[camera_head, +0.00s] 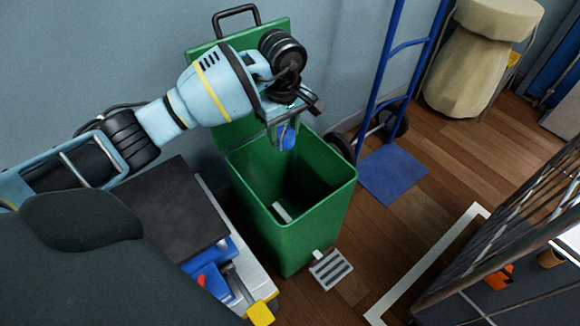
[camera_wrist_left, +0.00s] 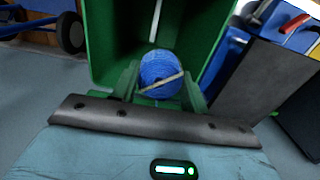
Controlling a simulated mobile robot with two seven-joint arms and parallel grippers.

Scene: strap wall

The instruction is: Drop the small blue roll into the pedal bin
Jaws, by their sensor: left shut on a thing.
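The small blue roll (camera_head: 287,138) is held in my left gripper (camera_head: 284,128), above the open mouth of the green pedal bin (camera_head: 310,228). In the left wrist view the blue roll (camera_wrist_left: 161,73) sits between the two green fingers, with the bin (camera_wrist_left: 110,40) behind it. The bin's lid stands raised at the back, and its grey pedal (camera_head: 330,269) is at the front foot. A small pale object (camera_head: 282,211) shows inside the bin; I cannot tell what it is. My right gripper is not in view.
A blue hand truck (camera_head: 392,172) stands right of the bin. A dark-topped unit with blue and red items (camera_head: 215,270) is close on the bin's left. A wire rack (camera_head: 510,235) is at the right. Wooden floor (camera_head: 445,200) lies clear between.

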